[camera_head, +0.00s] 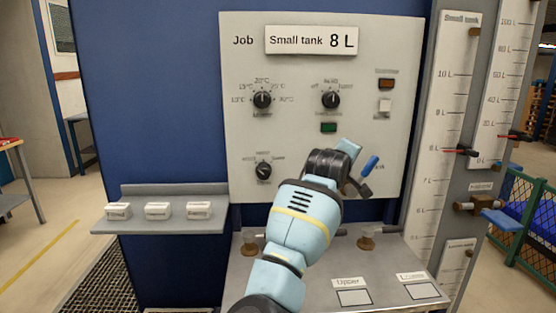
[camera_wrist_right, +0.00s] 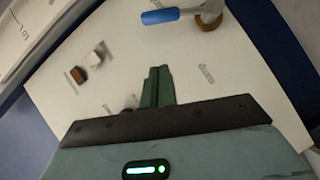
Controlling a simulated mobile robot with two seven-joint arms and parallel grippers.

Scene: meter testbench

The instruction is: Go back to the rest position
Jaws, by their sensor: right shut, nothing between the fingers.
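My right arm (camera_head: 305,215) rises from the bottom middle of the head view, in front of the light grey control panel (camera_head: 240,100). Its hand is turned toward the panel and its fingers are hidden there. In the right wrist view my right gripper (camera_wrist_right: 157,86) has its two green fingers together, with nothing between them. The fingers point across the panel face, apart from the blue-handled valve (camera_wrist_right: 160,17). That valve also shows in the head view (camera_head: 370,166), just right of the hand. My left gripper is not in view.
The panel carries dark knobs (camera_head: 262,99), a brown button (camera_head: 386,84) and a green button (camera_head: 328,127). A grey shelf (camera_head: 160,228) with labelled white blocks is left of the arm. A grey bench (camera_head: 325,292) lies below. Tall gauges (camera_head: 460,100) stand at right.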

